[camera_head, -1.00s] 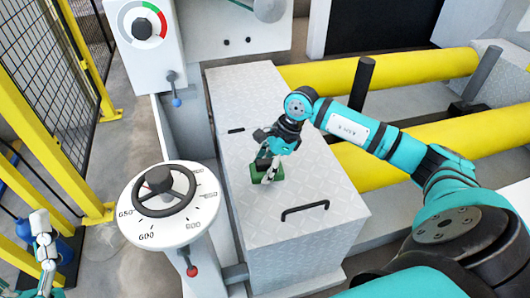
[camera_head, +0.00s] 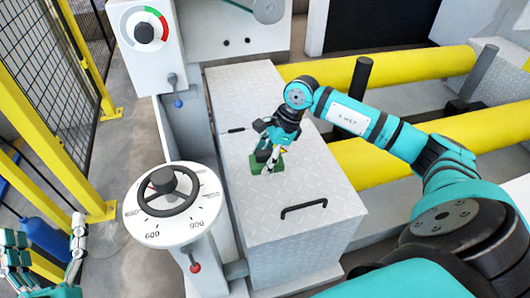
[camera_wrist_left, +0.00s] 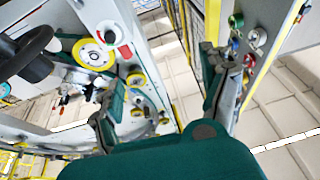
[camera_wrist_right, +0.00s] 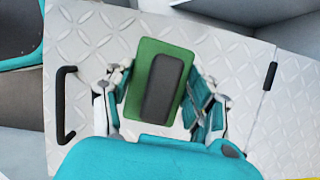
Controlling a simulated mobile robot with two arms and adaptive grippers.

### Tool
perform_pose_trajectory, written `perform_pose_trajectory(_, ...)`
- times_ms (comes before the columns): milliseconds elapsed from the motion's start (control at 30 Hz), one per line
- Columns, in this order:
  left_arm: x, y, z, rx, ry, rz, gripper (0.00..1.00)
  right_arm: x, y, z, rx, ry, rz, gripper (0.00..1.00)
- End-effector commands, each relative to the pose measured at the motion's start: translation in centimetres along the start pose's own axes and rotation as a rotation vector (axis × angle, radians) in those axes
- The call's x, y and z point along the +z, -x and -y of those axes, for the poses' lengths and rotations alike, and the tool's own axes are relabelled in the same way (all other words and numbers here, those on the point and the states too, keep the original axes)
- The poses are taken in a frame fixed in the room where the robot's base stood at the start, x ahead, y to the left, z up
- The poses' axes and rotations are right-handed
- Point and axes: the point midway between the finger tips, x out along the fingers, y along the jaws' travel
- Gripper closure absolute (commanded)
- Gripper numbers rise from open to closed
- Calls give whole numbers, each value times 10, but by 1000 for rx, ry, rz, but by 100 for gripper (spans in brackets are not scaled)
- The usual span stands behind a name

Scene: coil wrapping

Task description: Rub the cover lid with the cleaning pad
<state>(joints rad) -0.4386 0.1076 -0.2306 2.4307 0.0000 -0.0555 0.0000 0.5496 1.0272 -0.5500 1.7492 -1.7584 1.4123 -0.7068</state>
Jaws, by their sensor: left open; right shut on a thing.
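The cover lid (camera_head: 312,172) is the silver diamond-plate top of a long box in the middle of the head view. The green cleaning pad (camera_head: 256,167) with a dark grip block is at the lid's left part; it also shows in the right wrist view (camera_wrist_right: 143,72). My right gripper (camera_head: 268,156) is shut on the pad from above, with fingers on both sides of the block. The pad is at the lid's surface; I cannot tell how firmly it touches. My left gripper (camera_head: 45,250) is open and empty at the lower left, away from the lid.
Black handles stand up on the lid, one near its front edge (camera_head: 304,208). A round white dial stand with a black handwheel (camera_head: 168,192) is left of the lid. Yellow rollers (camera_head: 400,80) lie to the right. A yellow-framed fence (camera_head: 50,140) is at the left.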

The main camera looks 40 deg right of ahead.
Motion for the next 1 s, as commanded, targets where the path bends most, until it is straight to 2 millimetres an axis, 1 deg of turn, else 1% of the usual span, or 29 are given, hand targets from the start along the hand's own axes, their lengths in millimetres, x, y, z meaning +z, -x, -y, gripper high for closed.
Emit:
perform_pose_trajectory(33, 3, 0, 1, -1, -1, 26, 20, 1, 3, 0, -1, 0, 0, 74)
perform_pose_trajectory(400, 35, 6, 5, -11, -7, 216, 20, 3, 16, 2, -1, -3, 1, 74)
perform_pose_trajectory(500, 41, 8, 6, -13, -7, 248, 20, 4, 17, 2, -2, -3, 1, 74)
perform_pose_trajectory(1000, 43, 9, 6, -14, -8, 259, 20, 4, 17, 2, -2, -3, 1, 74)
